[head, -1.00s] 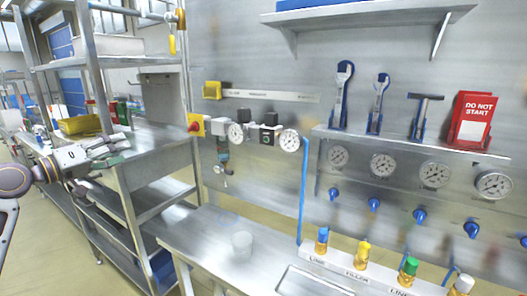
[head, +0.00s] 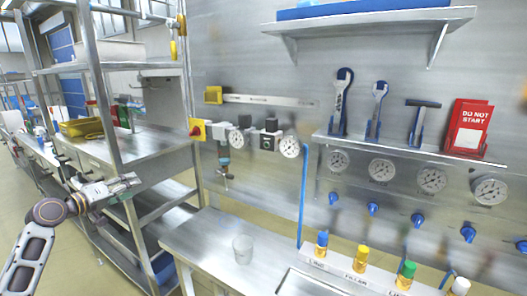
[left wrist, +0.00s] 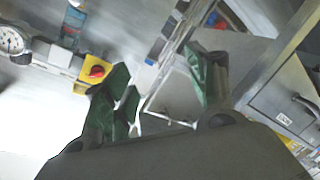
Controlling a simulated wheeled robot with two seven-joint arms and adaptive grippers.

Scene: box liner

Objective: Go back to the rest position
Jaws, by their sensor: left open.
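My left gripper (head: 128,184) is at the left of the head view, in front of the steel shelf rack, with its arm coming up from the lower left. In the left wrist view its two green-padded fingers (left wrist: 165,90) stand apart with nothing between them. The gripper is open and empty, clear of the bench and the wall. My right gripper does not show in either view.
A steel rack (head: 107,90) with a yellow bin (head: 80,127) stands behind my left gripper. A translucent cup (head: 242,249) stands on the steel bench (head: 195,240). Gauges, a red-knobbed yellow switch (head: 197,130) and tools line the wall.

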